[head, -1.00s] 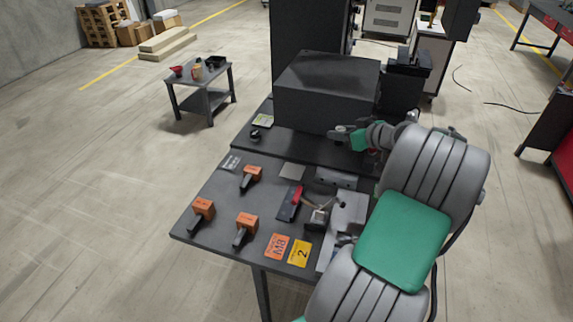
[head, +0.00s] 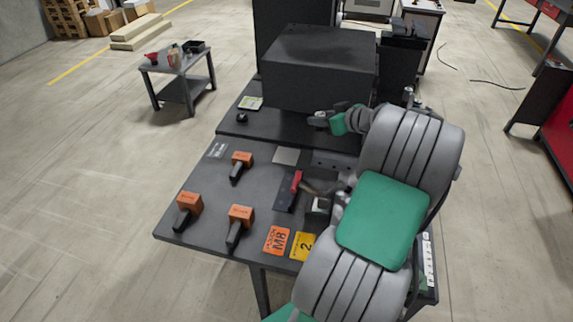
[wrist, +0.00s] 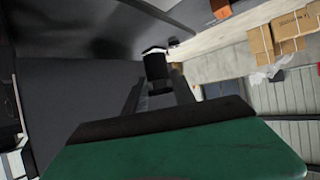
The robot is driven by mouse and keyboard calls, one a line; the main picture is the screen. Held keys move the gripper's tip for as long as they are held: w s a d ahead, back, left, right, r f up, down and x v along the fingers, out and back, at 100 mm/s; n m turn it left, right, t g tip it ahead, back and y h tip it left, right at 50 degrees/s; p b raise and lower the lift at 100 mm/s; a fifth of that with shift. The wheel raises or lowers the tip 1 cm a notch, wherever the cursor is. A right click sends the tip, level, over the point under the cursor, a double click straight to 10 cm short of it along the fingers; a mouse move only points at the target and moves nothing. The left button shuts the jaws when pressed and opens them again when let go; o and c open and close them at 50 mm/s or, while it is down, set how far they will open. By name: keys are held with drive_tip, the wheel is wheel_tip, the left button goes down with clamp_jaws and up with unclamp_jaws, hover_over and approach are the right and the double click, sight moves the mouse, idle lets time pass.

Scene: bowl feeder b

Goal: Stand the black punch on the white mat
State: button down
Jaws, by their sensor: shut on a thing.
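My gripper (head: 320,121) is shut on a dark cylindrical thing, which I take to be the black punch (wrist: 157,70). In the head view the gripper is in front of the big black box, above the dark rear part of the table, and the punch is too small to make out clearly.
The black box (head: 318,68) stands behind the gripper. A small black knob (head: 242,118) and a pale card (head: 250,102) lie to its left. Orange-and-black tools (head: 240,214), an orange M8 label (head: 277,240) and a red-handled piece (head: 296,182) occupy the front table. My arm covers the right side.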

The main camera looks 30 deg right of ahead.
wheel_tip(320, 180, down, 2)
drive_tip(key=shift+f+b, duration=0.1)
drive_tip(key=shift+b, duration=0.35)
drive_tip(key=shift+w+f, duration=0.1)
drive_tip(key=shift+w, duration=0.05)
drive_tip(key=w+a+f+p, duration=0.1)
drive_tip(key=w+a+f, duration=0.1)
drive_tip(key=w+f, duration=0.1)
drive_tip(key=w+a+f+p, duration=0.1)
drive_tip(key=w+a+f, duration=0.2)
drive_tip(key=w, duration=0.1)
drive_tip(key=w+a+f+p, duration=0.1)
drive_tip(key=w+a+f, duration=0.2)
drive_tip(key=w, duration=0.1)
drive_tip(key=shift+w+f, duration=0.25)
drive_tip(key=shift+f, duration=0.15)
drive_tip(key=shift+d+f, duration=0.1)
drive_tip(key=shift+f, duration=1.35)
drive_tip(key=c, duration=1)
unclamp_jaws()
drive_tip(key=shift+s+p, duration=0.1)
drive_tip(key=shift+p, duration=0.2)
